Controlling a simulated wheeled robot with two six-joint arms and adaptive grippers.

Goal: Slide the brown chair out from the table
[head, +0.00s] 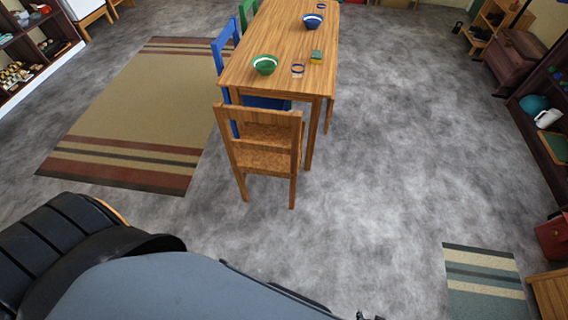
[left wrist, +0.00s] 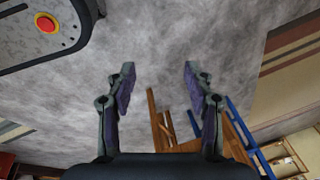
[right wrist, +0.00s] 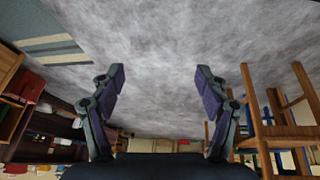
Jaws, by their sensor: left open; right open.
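The brown chair (head: 270,157) stands upright on the grey floor at the near end of the wooden table (head: 285,45), its slatted back toward me. Its seat partly reaches under the table end. My left gripper (left wrist: 158,82) is open and empty in the left wrist view, with brown wooden bars beyond its fingers. My right gripper (right wrist: 160,82) is open and empty in the right wrist view; brown wooden posts and a crossbar stand to its right. Neither gripper shows in the head view, and neither touches the chair visibly.
A blue chair (head: 222,48) and a green chair (head: 247,12) stand along the table's left side. Bowls (head: 265,65) sit on the table. A striped rug (head: 130,110) lies left, a smaller rug (head: 484,280) at lower right. The floor around the brown chair's near side is clear.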

